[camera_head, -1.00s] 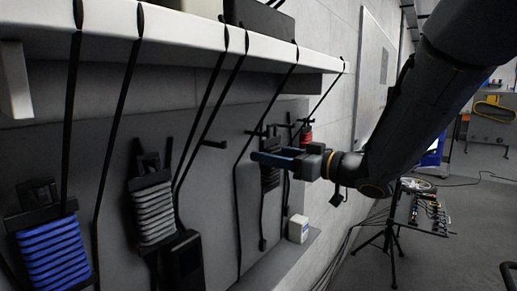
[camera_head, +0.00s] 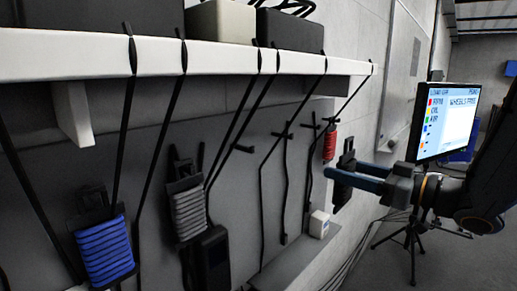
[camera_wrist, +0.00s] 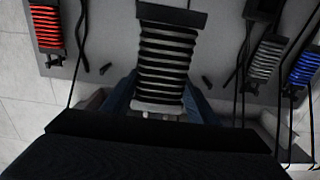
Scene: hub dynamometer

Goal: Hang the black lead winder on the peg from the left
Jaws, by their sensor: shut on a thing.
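The black lead winder (camera_wrist: 165,55) is in my gripper, wound with black lead, with dark end bars and a pale lower end in the wrist view. In the head view it shows as a dark, nearly edge-on shape (camera_head: 342,194) between the blue fingers. My gripper (camera_head: 338,178) is shut on it, apart from the grey panel and to the right of the bare pegs. One bare peg (camera_head: 243,148) sticks out of the panel right of the grey winder; another (camera_head: 282,135) is farther right, by a hanging lead. Which peg is meant cannot be told.
Blue (camera_head: 103,250), grey (camera_head: 188,212) and red (camera_head: 329,144) winders hang on the panel. Black leads hang from the white shelf (camera_head: 215,58) across its front. A small white box (camera_head: 319,223) sits on the lower ledge. A monitor (camera_head: 446,122) stands behind my arm.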

